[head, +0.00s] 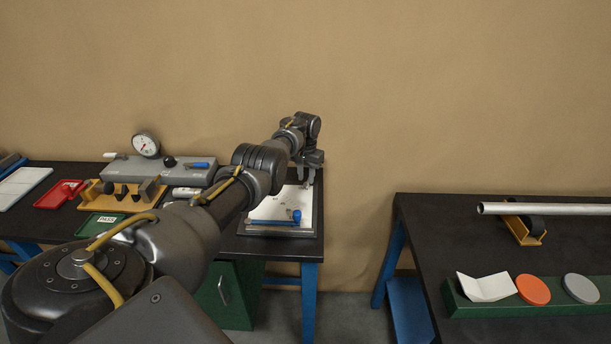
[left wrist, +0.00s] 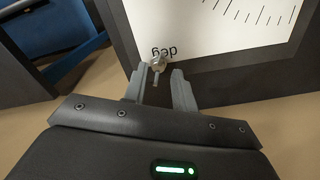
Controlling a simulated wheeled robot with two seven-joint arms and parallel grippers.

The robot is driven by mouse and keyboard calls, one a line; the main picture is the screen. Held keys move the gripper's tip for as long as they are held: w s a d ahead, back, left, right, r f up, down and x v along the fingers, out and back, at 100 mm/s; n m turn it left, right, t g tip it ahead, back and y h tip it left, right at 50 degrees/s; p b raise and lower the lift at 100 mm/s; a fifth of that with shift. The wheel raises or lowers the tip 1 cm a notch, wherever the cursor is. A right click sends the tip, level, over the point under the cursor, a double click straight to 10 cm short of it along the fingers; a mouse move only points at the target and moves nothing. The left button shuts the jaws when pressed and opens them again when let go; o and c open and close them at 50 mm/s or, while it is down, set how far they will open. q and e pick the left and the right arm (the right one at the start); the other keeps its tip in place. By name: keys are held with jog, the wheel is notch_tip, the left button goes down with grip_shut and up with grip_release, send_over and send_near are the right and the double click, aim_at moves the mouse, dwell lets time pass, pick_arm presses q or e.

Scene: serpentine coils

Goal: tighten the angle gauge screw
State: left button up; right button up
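The angle gauge is a white plate with black tick marks and the letters "deg", set in a dark frame; its plate (left wrist: 225,30) fills the top of the left wrist view. A small metal screw (left wrist: 158,63) with a thin pin or bar sits beside the lettering near the plate's lower edge. My left gripper (left wrist: 159,72) is open, with its two grey fingertips on either side of the screw and gaps visible between; contact cannot be told. In the head view my left gripper (head: 309,178) is over the right side of the white plate (head: 270,206). My right gripper is not in view.
A blue-handled piece (head: 275,222) lies along the plate's front edge. To the left stand a grey block (head: 150,172) with a dial (head: 146,145), a wooden holder (head: 92,195) and a red tray (head: 60,194). A right table (head: 430,225) stands across a gap and holds a metal pipe (head: 550,209).

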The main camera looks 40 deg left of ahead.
pick_arm(q)
jog(key=shift+w+d+f, duration=0.1)
jog(key=shift+r+p, duration=0.25)
jog(key=shift+p, duration=0.05)
notch_tip(320, 180, up, 6)
jog(key=p, duration=0.6)
notch_tip(320, 180, up, 4)
jog(key=shift+r, duration=0.15)
